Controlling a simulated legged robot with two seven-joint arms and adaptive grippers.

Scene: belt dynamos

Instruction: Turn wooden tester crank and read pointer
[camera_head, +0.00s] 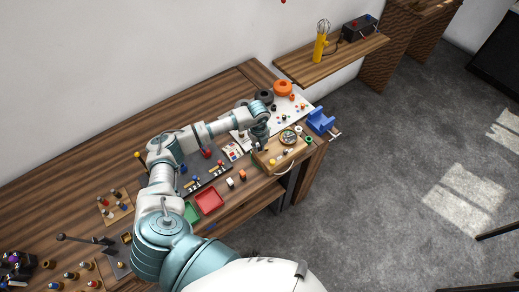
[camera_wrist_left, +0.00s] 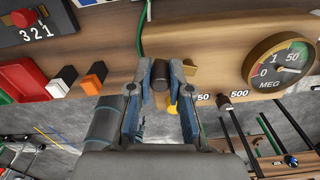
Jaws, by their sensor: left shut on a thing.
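The wooden tester (camera_head: 272,157) is a light wood box near the right end of the bench. The fingers hide most of the crank arm. In the head view the left gripper (camera_head: 262,143) is over the tester's left part. My right gripper is not in view.
A red tray (camera_head: 209,201) and a green tray (camera_head: 191,212) lie left of the tester. A blue holder (camera_head: 320,121) stands to its right, with orange rings (camera_head: 283,88) behind. White and orange blocks (camera_wrist_left: 95,78) sit left of the gripper.

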